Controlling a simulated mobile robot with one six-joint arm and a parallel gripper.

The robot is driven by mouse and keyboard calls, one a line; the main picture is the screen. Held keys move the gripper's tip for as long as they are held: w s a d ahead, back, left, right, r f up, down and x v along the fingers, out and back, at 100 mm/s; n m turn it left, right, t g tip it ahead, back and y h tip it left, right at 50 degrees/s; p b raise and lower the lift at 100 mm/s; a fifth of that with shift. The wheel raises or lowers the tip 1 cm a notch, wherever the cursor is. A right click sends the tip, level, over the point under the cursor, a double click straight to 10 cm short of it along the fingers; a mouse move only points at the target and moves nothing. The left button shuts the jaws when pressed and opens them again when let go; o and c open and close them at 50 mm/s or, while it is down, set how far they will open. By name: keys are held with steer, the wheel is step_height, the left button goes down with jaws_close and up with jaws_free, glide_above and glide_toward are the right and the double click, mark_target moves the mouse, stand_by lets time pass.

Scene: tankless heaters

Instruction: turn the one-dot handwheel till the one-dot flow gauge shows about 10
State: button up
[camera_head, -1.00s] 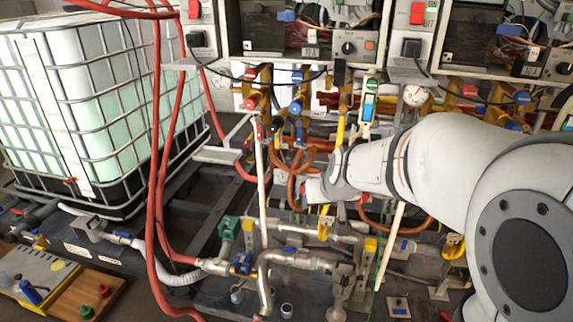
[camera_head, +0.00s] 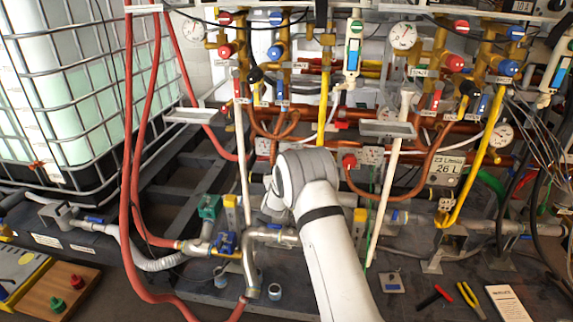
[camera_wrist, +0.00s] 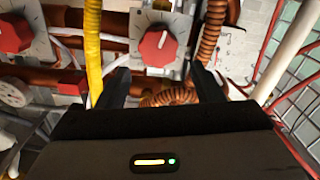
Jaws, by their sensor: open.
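In the wrist view a red knob-like handwheel (camera_wrist: 157,45) with a white line sits on a pale plate, just beyond and between the spread fingers of my gripper (camera_wrist: 161,86). The gripper is open and empty. A second red handwheel (camera_wrist: 14,33) is at the upper left, beyond a yellow pipe. In the head view a red handwheel (camera_head: 349,160) shows beside a marked plate (camera_head: 371,155); my arm hides the gripper. Round white gauges (camera_head: 404,36) and (camera_head: 501,135) are visible. I cannot tell which handwheel or gauge has one dot, nor read the needles.
A yellow pipe (camera_wrist: 92,45) runs close to the left finger and a ribbed brown hose (camera_wrist: 210,35) close to the right one. Red hoses (camera_head: 130,170) hang at the left, before a caged tank (camera_head: 62,95). A display (camera_head: 446,171) reads 26 L.

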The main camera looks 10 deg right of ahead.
steer(key=shift+b+x, duration=0.45)
steer(key=shift+x, duration=3.45)
steer(key=shift+f, duration=0.15)
steer(key=shift+c, duration=0.5)
steer(key=c, duration=0.6)
steer(key=shift+a, duration=0.2)
